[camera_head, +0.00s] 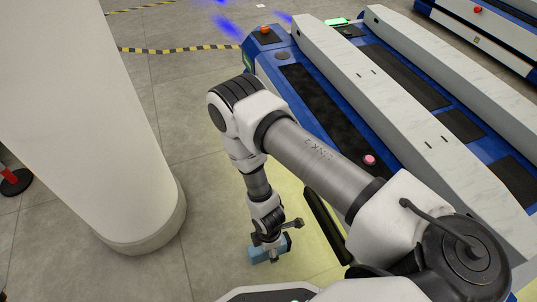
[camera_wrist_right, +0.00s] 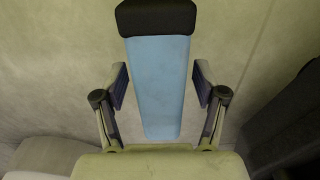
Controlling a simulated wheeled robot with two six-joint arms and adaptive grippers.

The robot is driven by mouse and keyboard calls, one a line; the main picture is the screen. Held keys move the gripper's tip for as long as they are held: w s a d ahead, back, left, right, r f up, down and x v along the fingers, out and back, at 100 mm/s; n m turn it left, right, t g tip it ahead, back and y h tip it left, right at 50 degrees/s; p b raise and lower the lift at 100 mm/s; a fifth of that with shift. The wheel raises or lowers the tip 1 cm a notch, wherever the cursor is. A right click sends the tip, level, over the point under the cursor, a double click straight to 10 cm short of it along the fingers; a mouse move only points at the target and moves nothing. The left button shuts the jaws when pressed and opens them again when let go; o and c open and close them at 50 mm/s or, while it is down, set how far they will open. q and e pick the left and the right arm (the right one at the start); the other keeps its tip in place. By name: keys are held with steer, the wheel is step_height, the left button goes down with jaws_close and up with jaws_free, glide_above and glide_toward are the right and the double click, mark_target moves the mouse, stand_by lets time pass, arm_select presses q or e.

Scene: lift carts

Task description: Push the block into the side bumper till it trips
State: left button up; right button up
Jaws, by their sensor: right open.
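The light blue block (camera_head: 260,255) is low beside the cart in the head view, partly hidden by my right gripper (camera_head: 277,240). In the right wrist view the block (camera_wrist_right: 158,100) is long and has a black end (camera_wrist_right: 155,18). It lies between the two spread fingers of my right gripper (camera_wrist_right: 160,85), with a gap visible on each side. A black bar (camera_head: 326,225) runs along the near side of the blue and white cart, apart from the block; it looks like the side bumper. A dark form (camera_wrist_right: 292,125) at the right of the wrist view may be the same bar. My left gripper is not visible.
The lift cart (camera_head: 345,62) carries a pink button (camera_head: 369,159) and an orange button (camera_head: 265,31). A thick white pillar (camera_head: 85,120) stands at left. Open grey floor (camera_head: 205,225) lies between them. A second cart (camera_head: 490,30) is at the upper right.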

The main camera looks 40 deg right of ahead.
mark_target(284, 238)
steer(key=shift+f, duration=0.15)
jaws_close()
steer(key=shift+s+d, duration=0.15)
steer(key=shift+d, duration=0.45)
steer(key=shift+s+d, duration=0.15)
steer(key=shift+d, duration=0.4)
steer(key=shift+s+d+p, duration=0.15)
steer(key=shift+d+p, duration=0.05)
steer(key=shift+d, duration=0.45)
steer(key=shift+s+d+p, duration=0.15)
steer(key=shift+d+p, duration=0.05)
steer(key=shift+d, duration=0.4)
steer(key=shift+s+d+p, duration=0.2)
steer(key=shift+d+p, duration=0.2)
steer(key=shift+d, duration=0.4)
steer(key=shift+s+d+p, duration=0.15)
steer(key=shift+d+p, duration=0.3)
steer(key=shift+d, duration=0.3)
steer(key=shift+s+d+p, duration=0.2)
steer(key=shift+d+p, duration=0.2)
steer(key=shift+d, duration=0.4)
